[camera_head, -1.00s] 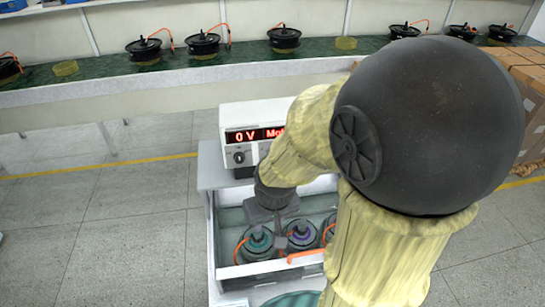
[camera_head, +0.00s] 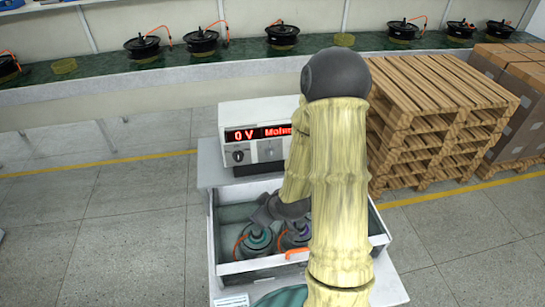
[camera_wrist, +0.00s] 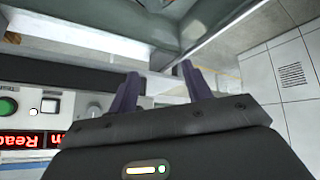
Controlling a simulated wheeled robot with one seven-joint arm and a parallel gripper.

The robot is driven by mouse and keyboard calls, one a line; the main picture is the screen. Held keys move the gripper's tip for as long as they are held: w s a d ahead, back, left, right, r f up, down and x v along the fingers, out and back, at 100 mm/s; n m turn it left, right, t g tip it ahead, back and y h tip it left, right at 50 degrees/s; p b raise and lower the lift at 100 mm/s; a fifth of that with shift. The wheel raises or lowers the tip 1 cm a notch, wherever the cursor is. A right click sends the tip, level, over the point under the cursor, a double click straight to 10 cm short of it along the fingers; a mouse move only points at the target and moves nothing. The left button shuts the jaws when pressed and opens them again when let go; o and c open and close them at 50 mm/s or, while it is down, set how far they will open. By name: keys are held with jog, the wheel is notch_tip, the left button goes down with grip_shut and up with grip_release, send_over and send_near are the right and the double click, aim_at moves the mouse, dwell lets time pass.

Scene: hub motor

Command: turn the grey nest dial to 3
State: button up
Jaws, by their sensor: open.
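A light grey knob (camera_wrist: 95,110) shows on the white panel at the left of the wrist view, which looks upside down; I cannot read its setting or confirm that it is the nest dial. My gripper (camera_wrist: 158,85) is open, its two dark fingers apart with nothing between them. The knob lies to the left of the fingers, not touching them. In the head view my gripper is mostly hidden behind my arm, above the white-framed tray (camera_head: 245,268). No number scale is readable.
The white instrument (camera_head: 255,112) shows "0 V" in red and has a black knob (camera_head: 238,156). A hub motor (camera_head: 255,240) with an orange cable sits in the tray, another beside it. Wooden pallets (camera_head: 440,110) stand at the right; open floor lies left.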

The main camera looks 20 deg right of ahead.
jog(key=d+r+m+t+h+p, duration=0.1)
jog(key=d+m+t+h, duration=0.4)
jog(key=t, duration=0.5)
jog(key=shift+d+r+m+p, duration=0.35)
jog(key=shift+d+m+p, duration=0.35)
jog(key=shift+d, duration=0.3)
jog(key=shift+w, duration=0.2)
